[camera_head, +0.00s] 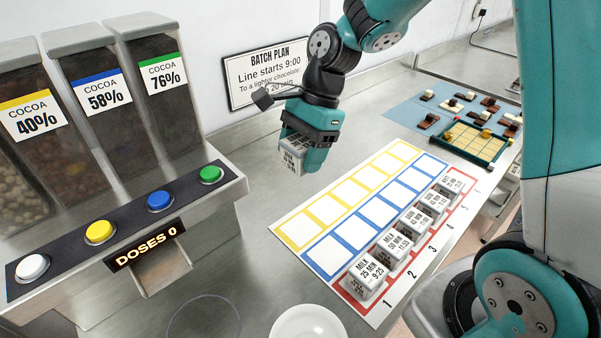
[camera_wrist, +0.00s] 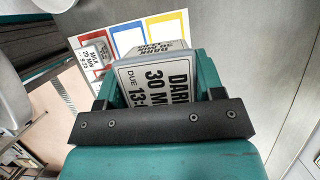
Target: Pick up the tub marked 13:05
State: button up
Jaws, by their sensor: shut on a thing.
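My gripper (camera_head: 308,152) is shut on a whitish tub (camera_head: 291,158) and holds it above the counter, left of the coloured grid. In the wrist view the tub (camera_wrist: 150,74) sits between the fingers. Its label reads DARK, 30 MIN, DUE 13, and the rest of the time is hidden by my gripper (camera_wrist: 157,88). More labelled tubs stand in the grid's red row; the nearest tub (camera_head: 366,278) reads MILK, 25 MIN, 9:25, and this tub also shows in the wrist view (camera_wrist: 93,56).
The grid sheet (camera_head: 308,262) has empty yellow and blue squares. A cocoa dispenser (camera_head: 120,215) with coloured buttons stands at the left, its display reading DOSES 0. A white bowl (camera_head: 308,325) is at the front.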

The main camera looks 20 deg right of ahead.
aim_at(291, 146)
notch_tip(291, 146, up, 8)
jog(key=p, duration=0.8)
jog(key=shift+f, duration=0.15)
